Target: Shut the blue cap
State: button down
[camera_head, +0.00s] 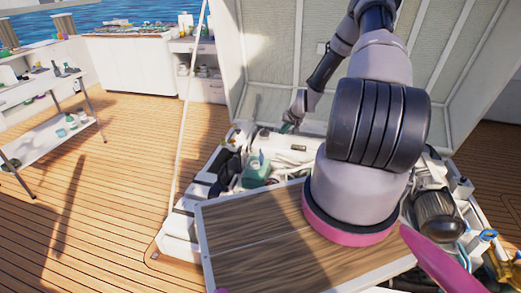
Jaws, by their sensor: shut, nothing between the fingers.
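The task's blue cap is hard to make out. A small upright blue piece (262,157), which may be it, shows above a green container (256,173) in the left part of the engine hatch. I cannot tell whether it is open or shut. My gripper (287,128) is small in the view, at the back of the hatch, above and to the right of the blue piece and apart from it in the picture. It is shut and empty. My arm hides the middle and right of the hatch.
The raised white hatch lid (270,60) stands behind the engine. A wooden panel (250,235) lies in front. A white pole (187,110) rises at the left. A dark cylinder (438,213) and blue fitting (488,235) are at right. Open deck (120,180) lies left.

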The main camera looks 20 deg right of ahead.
notch_tip(320, 180, down, 5)
jog(key=a, duration=0.1)
send_over(261, 156)
jog(key=d, duration=0.2)
notch_tip(261, 156, down, 9)
jog(key=shift+s+m, duration=0.3)
jog(key=shift+s, duration=0.1)
jog(key=shift+w+a+r, duration=0.15)
jog(key=shift+a, duration=0.1)
